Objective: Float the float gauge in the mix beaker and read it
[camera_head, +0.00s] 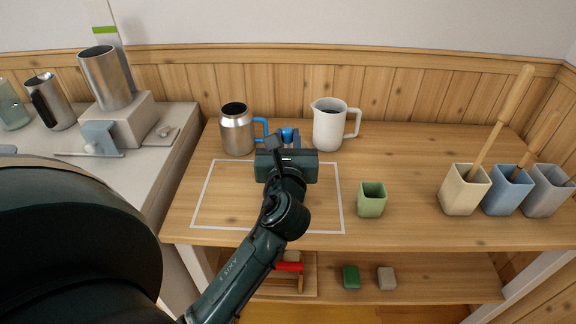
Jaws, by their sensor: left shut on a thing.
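My left gripper (287,140) reaches over the table from the front, pointing towards the back. It is shut on a small blue thing (287,135), mostly hidden by the gripper; I cannot tell whether this is the float gauge. No float gauge can be made out elsewhere. No vessel is clearly the mix beaker. A steel jug with a blue handle (237,131) stands upright just left of the gripper, and a white jug (328,128) with dark contents stands just right of it. My right gripper is not in view.
A white outline (215,227) marks the wooden table below my arm. A green cup (371,201) stands right of it. Cream (458,199), blue (502,205) and grey (543,203) pots hold handled tools. Left, a grey counter (178,141) bears a steel cylinder (107,78).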

